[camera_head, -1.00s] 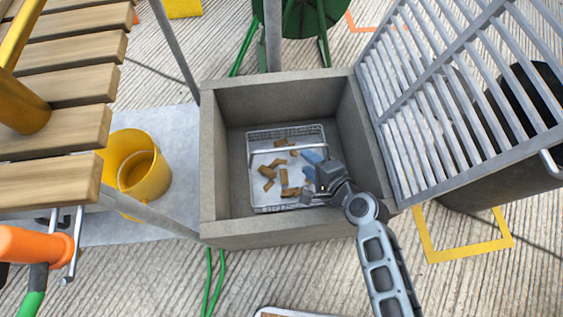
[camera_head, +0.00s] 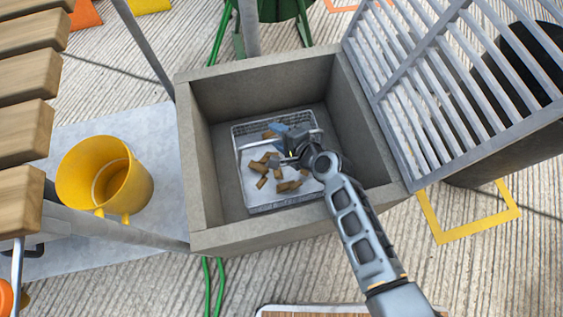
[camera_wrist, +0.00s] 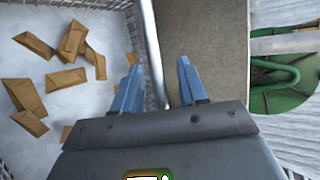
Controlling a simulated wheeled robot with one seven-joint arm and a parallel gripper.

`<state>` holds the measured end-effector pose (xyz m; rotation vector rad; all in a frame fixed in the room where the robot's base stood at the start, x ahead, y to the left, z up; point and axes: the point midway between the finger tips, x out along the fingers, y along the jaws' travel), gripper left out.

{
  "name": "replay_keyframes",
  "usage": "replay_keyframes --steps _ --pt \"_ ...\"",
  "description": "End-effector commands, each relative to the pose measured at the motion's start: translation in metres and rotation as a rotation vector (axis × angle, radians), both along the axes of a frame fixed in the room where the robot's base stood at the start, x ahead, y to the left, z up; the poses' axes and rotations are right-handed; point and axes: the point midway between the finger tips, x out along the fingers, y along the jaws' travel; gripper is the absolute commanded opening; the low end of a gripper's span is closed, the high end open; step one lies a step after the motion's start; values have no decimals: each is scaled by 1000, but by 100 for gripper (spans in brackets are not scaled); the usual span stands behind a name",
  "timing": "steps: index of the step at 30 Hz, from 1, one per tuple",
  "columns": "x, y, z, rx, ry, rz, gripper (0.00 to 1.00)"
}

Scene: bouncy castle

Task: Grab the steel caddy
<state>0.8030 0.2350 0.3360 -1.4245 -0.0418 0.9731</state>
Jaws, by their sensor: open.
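The steel caddy (camera_head: 262,204) is a wire-mesh basket with an upright bar handle (camera_head: 256,145). It sits on the floor of the concrete pit, with several brown chunks inside. My gripper (camera_head: 284,134) reaches into the pit, over the caddy. Its blue fingers are apart. In the wrist view my gripper (camera_wrist: 158,64) has the handle (camera_wrist: 152,50) running between its two fingers, nearer the left one. Whether a finger touches the handle cannot be told. Part of the caddy's right side is hidden behind my arm in the head view.
Concrete walls (camera_head: 190,150) surround the caddy closely. A metal grate (camera_head: 440,90) stands raised at the right. A yellow bucket (camera_head: 82,175) is left of the pit, near wooden slats (camera_head: 22,120). A green reel (camera_head: 275,10) stands behind.

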Motion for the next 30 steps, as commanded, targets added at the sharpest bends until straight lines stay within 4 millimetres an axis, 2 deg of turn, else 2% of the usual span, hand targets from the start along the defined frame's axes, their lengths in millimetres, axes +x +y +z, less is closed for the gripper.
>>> replay_keyframes --steps 8,21,30 --pt "1 1 -1 0 0 0 40" --pt "1 1 -1 0 0 0 0" --pt "1 1 -1 0 0 0 0"
